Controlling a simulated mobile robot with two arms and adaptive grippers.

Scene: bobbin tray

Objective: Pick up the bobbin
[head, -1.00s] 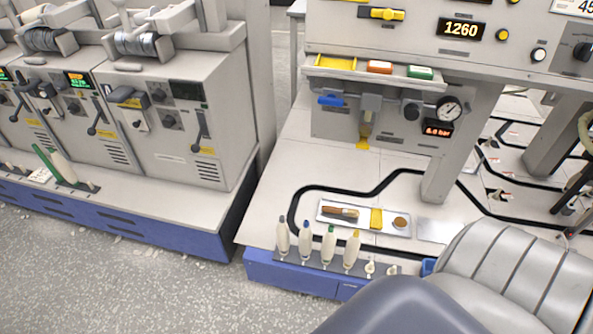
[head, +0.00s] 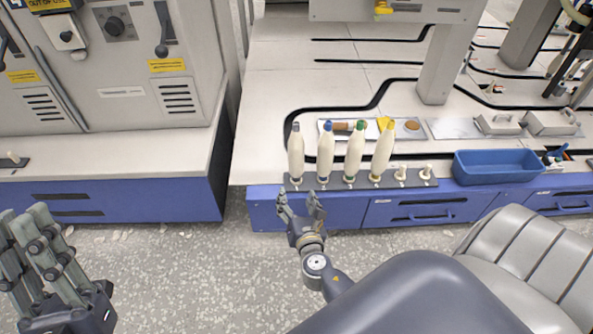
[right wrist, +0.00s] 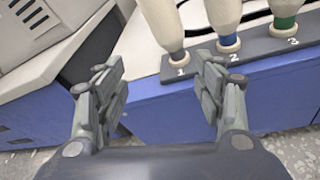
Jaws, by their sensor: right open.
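Several pale cone-shaped bobbins stand upright in a row on a dark numbered peg rail (head: 302,186) at the table's front edge. Their tips are grey (head: 296,155), blue (head: 326,155), green (head: 355,155) and yellow (head: 382,155). My right gripper (head: 300,197) is open and empty, just in front of and below the grey-tipped bobbin. In the right wrist view the base of the bobbin at peg 1 (right wrist: 170,40) shows beyond the open fingers (right wrist: 158,82), apart from them. My left gripper (head: 38,225) is at the lower left, far from the bobbins; its opening is unclear.
Two short empty-looking pegs (head: 400,172) stand right of the bobbins. A metal tray (head: 330,137) with small items lies behind. A blue bin (head: 497,164) stands further right. A grey machine (head: 110,95) is at left, across a floor gap.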

